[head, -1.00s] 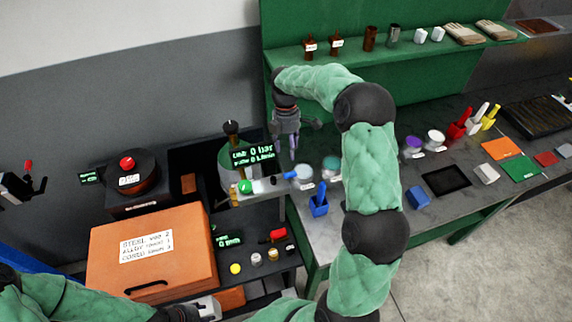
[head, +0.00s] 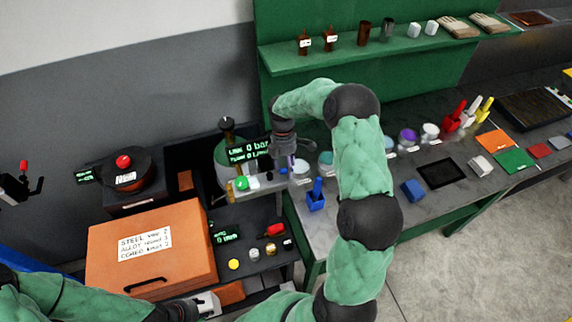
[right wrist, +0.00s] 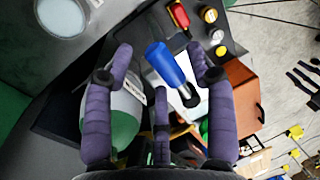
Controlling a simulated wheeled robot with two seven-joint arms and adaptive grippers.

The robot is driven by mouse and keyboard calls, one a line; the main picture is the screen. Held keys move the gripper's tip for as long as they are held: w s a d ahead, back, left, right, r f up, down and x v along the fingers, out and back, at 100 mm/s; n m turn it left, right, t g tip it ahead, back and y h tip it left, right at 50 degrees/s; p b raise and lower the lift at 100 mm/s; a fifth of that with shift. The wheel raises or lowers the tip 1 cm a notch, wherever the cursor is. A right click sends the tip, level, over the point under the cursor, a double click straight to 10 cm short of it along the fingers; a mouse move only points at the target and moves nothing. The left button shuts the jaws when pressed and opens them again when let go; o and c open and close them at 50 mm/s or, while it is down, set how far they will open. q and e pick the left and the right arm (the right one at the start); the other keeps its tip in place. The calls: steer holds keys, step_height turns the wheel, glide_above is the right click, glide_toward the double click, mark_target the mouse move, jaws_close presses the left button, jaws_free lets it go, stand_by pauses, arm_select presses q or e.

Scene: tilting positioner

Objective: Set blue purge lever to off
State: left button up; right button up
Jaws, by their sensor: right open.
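The blue purge lever (right wrist: 165,63) shows in the right wrist view as a blue, rounded handle on a grey stem, tilted, between the spread purple fingers of my right gripper (right wrist: 160,80). The fingers stand apart from its sides and are open. In the head view my right gripper (head: 290,160) points down just above the lever (head: 283,171), hiding most of it, beside the green gauge panel. My left gripper (head: 207,304) is at the bottom of the head view, by the orange box; its fingers are too unclear to read.
A display reading 0 bar (head: 247,150) and a green knob (head: 241,183) are close left of my right gripper. A blue holder (head: 316,200) stands on the bench to its right. An orange box (head: 150,250) fills the lower left.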

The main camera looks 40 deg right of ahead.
jaws_close()
steer(key=shift+s, duration=0.1)
steer(key=shift+s+a+m+y+b, duration=0.15)
steer(key=shift+s+m+y+b, duration=0.3)
steer(key=shift+m, duration=0.85)
steer(key=s+a+m+b, duration=0.1)
steer(key=m, duration=0.3)
steer(key=s+a+m+t+b, duration=0.1)
steer(key=s+a+m, duration=0.1)
steer(key=m, duration=0.2)
steer(key=s+a+m+t+b, duration=0.1)
steer(key=a+m, duration=0.1)
steer(key=m, duration=0.2)
steer(key=shift+s+a+y+b, duration=0.15)
steer(key=shift+a+y+b, duration=0.05)
steer(key=shift+y+b, duration=0.2)
steer(key=shift+a+m+t+b, duration=0.15)
steer(key=shift+a+m, duration=0.25)
steer(key=shift+m, duration=0.45)
steer(key=shift+a+m+t+b, duration=0.15)
steer(key=shift+a+m, duration=0.25)
steer(key=shift+m, duration=0.45)
